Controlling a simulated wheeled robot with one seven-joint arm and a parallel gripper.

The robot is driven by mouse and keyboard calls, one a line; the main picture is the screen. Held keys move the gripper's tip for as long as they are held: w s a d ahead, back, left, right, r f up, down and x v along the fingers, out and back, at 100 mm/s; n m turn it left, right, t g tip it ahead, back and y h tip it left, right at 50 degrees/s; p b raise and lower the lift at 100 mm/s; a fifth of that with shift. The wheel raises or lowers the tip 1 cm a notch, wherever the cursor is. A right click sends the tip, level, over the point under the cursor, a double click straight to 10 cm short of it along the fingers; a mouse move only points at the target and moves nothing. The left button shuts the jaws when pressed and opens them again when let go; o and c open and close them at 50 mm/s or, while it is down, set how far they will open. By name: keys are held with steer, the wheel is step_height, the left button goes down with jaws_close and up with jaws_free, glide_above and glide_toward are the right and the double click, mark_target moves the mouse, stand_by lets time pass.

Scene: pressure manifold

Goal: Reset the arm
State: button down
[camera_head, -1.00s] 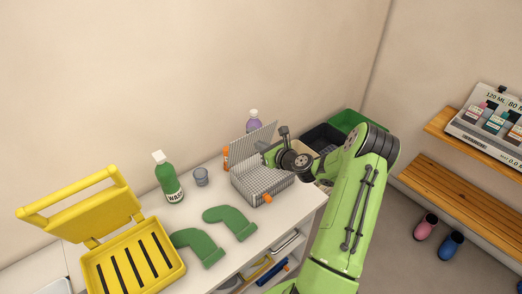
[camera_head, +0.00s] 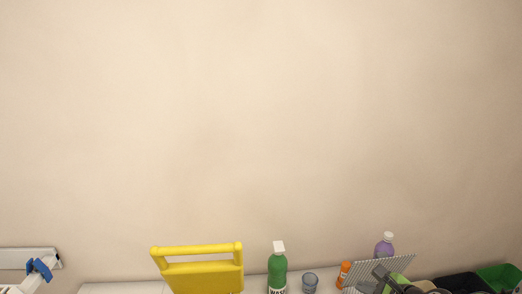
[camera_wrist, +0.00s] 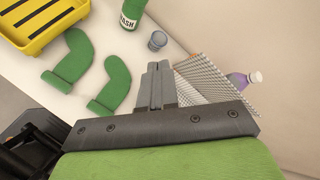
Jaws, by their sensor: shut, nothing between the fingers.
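My gripper (camera_wrist: 158,75) shows in the middle of the wrist view, its two grey fingers together with nothing between them. It is over the white counter, beside a grey ridged box with a raised lid (camera_wrist: 215,78). In the head view only dark parts of my arm's end show at the bottom right, in front of the grey ridged lid (camera_head: 398,266); the fingertips are not clear there. Most of my arm is out of the head view.
On the counter are a yellow case (camera_head: 205,278), a green bottle (camera_head: 278,272), a cup (camera_head: 310,283), an orange item (camera_head: 343,274), a purple bottle (camera_head: 384,246) and two bent green pieces (camera_wrist: 72,60) (camera_wrist: 113,88). A green bin (camera_head: 500,275) stands right. Bare wall fills the head view.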

steer(key=s+a+r+n+g, duration=0.3)
steer(key=s+a+n, duration=0.1)
steer(key=a+n, duration=0.5)
steer(key=s+a+r+n+g+h+b, duration=0.1)
steer(key=s+a+r+n, duration=0.2)
steer(key=s+n, duration=0.4)
steer(key=s+a+r+n+h+b, duration=0.1)
steer(key=s+a+r+n+h, duration=0.1)
steer(key=s+n, duration=0.6)
steer(key=s+r, duration=0.1)
steer(key=s, duration=0.4)
steer(key=shift+s+a+g+h, duration=0.2)
steer(key=shift+a+g+h, duration=0.1)
steer(key=shift+a+g, duration=0.1)
